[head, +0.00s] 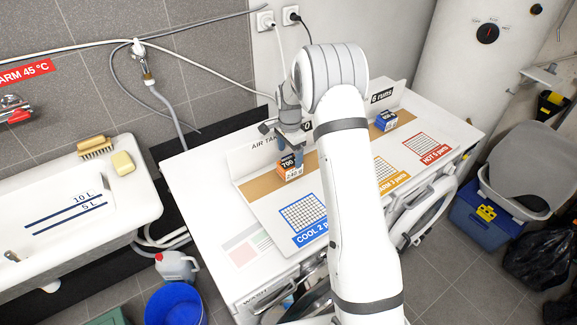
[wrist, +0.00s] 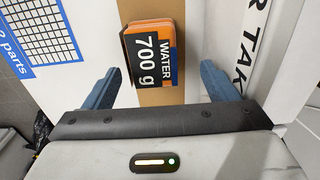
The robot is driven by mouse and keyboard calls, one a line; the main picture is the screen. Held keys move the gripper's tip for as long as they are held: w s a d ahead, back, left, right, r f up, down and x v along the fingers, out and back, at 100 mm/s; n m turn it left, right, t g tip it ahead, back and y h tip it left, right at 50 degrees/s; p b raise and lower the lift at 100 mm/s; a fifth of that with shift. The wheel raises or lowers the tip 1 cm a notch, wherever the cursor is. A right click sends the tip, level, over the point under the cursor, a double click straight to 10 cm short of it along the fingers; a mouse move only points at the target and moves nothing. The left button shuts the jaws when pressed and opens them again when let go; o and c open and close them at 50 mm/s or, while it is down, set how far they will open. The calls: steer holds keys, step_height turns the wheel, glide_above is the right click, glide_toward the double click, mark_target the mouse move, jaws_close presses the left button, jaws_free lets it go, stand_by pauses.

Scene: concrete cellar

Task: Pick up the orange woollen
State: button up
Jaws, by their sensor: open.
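An orange block (head: 290,173) with a dark label sits on the brown strip of the white worktop, below my gripper (head: 290,150). In the wrist view the orange block (wrist: 150,52) shows a black label reading "WATER 700 g" and a small blue edge. Whether it is woollen cannot be told. My gripper (wrist: 159,82) is open, with one blue finger on each side of the block and clear gaps between. The fingers look apart from the block; their height over it is hard to judge.
A blue block (head: 386,120) sits on the strip to the right, past my arm. The worktop (head: 197,170) has printed grids, COOL (head: 303,215) in blue and HOT (head: 430,146) in red. A sink (head: 70,200) stands at the left. A label board runs along the back.

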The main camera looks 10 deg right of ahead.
mark_target(289, 161)
steer(key=f+p, duration=0.1)
steer(key=f, duration=0.1)
steer(key=s+f+p, duration=0.1)
steer(key=f, duration=0.1)
steer(key=shift+a+f, duration=0.15)
steer(key=shift+f, duration=0.65)
steer(key=c, duration=1.2)
